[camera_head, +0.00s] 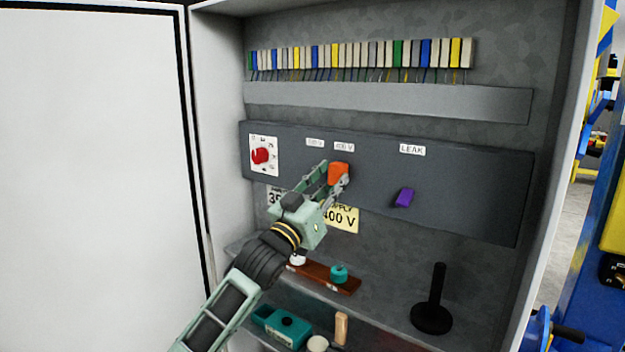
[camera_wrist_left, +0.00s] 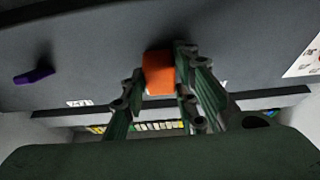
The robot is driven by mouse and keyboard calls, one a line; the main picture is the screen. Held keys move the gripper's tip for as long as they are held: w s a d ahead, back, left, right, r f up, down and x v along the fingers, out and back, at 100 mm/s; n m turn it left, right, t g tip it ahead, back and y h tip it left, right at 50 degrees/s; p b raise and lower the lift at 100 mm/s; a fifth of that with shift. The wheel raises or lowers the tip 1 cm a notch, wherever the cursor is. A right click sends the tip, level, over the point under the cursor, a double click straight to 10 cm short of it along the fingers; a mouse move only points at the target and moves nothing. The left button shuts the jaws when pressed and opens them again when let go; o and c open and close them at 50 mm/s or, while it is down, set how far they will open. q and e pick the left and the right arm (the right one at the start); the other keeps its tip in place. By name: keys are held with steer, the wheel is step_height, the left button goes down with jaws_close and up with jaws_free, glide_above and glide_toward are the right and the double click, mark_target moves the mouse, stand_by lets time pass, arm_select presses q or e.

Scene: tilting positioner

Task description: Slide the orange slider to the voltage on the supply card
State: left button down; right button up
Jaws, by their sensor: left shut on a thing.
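The orange slider (camera_head: 338,174) sits on the dark grey panel (camera_head: 460,190), just below the "400 V" label (camera_head: 344,147). A second, fainter label (camera_head: 315,142) is to its left. My left gripper (camera_head: 332,182) is shut on the slider; the left wrist view shows the orange block (camera_wrist_left: 159,73) between the two fingers. The yellow supply card (camera_head: 343,218) reads "400 V" and is partly hidden behind my gripper. My right gripper is in neither view.
A red rotary knob (camera_head: 261,156) is at the panel's left, and a purple lever (camera_head: 404,197) under a "LEAK" label (camera_head: 412,149) at its right. A black post (camera_head: 434,300), a teal knob (camera_head: 339,273) and a teal box (camera_head: 282,326) stand below. The open white door (camera_head: 95,180) is left.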

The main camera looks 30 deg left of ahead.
arm_select(q)
steer(key=shift+d+f, duration=0.1)
steer(key=shift+d, duration=0.15)
steer(key=c, duration=1.8)
jaws_free()
steer(key=shift+c, duration=0.2)
steer(key=o, duration=0.5)
steer(key=shift+s+d, duration=0.1)
steer(key=shift+d, duration=0.15)
steer(key=shift+a, duration=0.1)
steer(key=v, duration=1.2)
